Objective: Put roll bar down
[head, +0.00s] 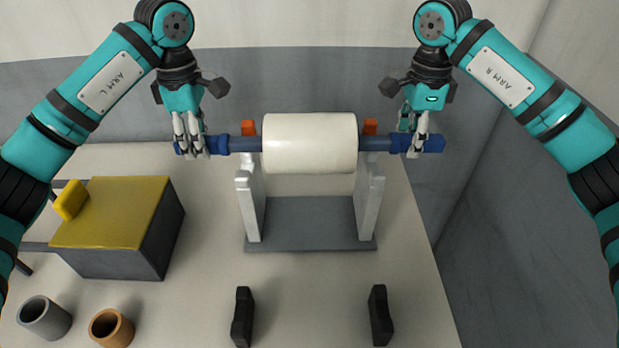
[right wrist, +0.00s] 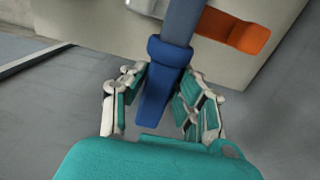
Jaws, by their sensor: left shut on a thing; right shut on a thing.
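The roll bar is a blue bar (head: 243,144) through a white roll (head: 310,143), level above a grey stand (head: 308,222) with two upright supports. The bar crosses at the tops of the supports, beside the orange tabs; I cannot tell whether it rests in them. My left gripper (head: 202,150) is shut on the bar's left end. My right gripper (head: 416,151) is shut on its right end. In the right wrist view, the blue bar end (right wrist: 165,85) lies between the fingers of the right gripper (right wrist: 160,115).
A dark box with a yellow lid (head: 115,210) stands at the left. A grey cup (head: 45,318) and an orange-brown cup (head: 111,328) stand at the front left. Two black holders (head: 243,316) (head: 380,315) stand in front. The table between holders and stand is clear.

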